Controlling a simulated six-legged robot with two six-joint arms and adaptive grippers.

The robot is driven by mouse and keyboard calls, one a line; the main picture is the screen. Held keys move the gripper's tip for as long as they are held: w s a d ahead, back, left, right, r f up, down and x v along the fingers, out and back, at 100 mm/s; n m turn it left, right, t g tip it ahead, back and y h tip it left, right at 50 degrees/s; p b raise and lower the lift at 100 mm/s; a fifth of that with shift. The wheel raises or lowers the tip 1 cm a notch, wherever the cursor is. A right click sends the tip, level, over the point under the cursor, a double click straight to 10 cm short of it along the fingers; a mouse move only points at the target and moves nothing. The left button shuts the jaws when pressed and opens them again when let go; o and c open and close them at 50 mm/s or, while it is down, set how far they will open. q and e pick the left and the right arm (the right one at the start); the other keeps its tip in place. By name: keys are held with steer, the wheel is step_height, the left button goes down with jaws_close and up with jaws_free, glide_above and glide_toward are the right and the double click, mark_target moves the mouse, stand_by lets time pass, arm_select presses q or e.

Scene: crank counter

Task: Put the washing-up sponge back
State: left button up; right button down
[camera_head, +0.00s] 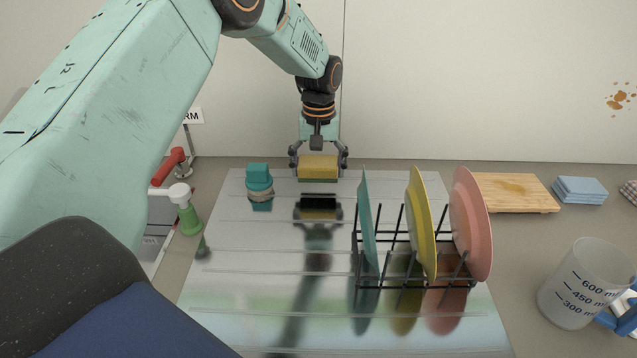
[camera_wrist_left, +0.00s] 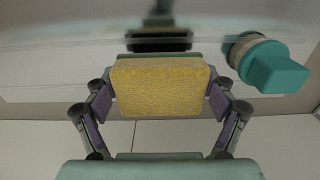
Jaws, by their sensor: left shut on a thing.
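The yellow washing-up sponge (camera_head: 318,166) has a green underside. My left gripper (camera_head: 318,163) is shut on it and holds it above the far part of the shiny drainboard (camera_head: 255,235), with its reflection below. In the left wrist view the sponge (camera_wrist_left: 160,86) sits between the two finger pads of the left gripper (camera_wrist_left: 161,98). A dark shape (camera_head: 318,202) shows on the board below the sponge; I cannot tell if it is a holder or a reflection. My right gripper is not in view.
A teal-topped brush or stopper (camera_head: 259,178) stands left of the sponge; a rack (camera_head: 398,283) with teal, yellow and pink plates stands to the right. A green-and-white knobbed item (camera_head: 183,205), a wooden board (camera_head: 512,192), blue cloths (camera_head: 579,190) and a measuring jug (camera_head: 580,285) are around.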

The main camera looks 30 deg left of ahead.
mark_target(319, 180)
arm_select(q)
steer(key=shift+s+d+f, duration=0.1)
steer(key=shift+s+f, duration=0.1)
steer(key=shift+f, duration=0.2)
steer(key=shift+s+d+f, duration=0.1)
steer(key=shift+d+f, duration=0.1)
steer(key=shift+f, duration=0.85)
steer(key=shift+w+a+f, duration=0.15)
steer(key=shift+w+f, duration=0.15)
steer(key=shift+f, duration=0.15)
steer(key=o, duration=0.8)
steer(key=shift+a, duration=0.1)
steer(key=o, duration=0.4)
steer(key=shift+s+r, duration=0.1)
steer(key=shift+s, duration=0.05)
steer(key=shift+c, duration=0.2)
steer(key=shift+s+d+r, duration=0.1)
steer(key=shift+d+r, duration=0.05)
steer(key=shift+d, duration=0.05)
steer(key=shift+w+a, duration=0.1)
steer(key=shift+w, duration=0.2)
step_height(319, 180, up, 11)
steer(key=shift+f, duration=0.1)
steer(key=shift+r, duration=0.55)
steer(key=shift+s, duration=0.2)
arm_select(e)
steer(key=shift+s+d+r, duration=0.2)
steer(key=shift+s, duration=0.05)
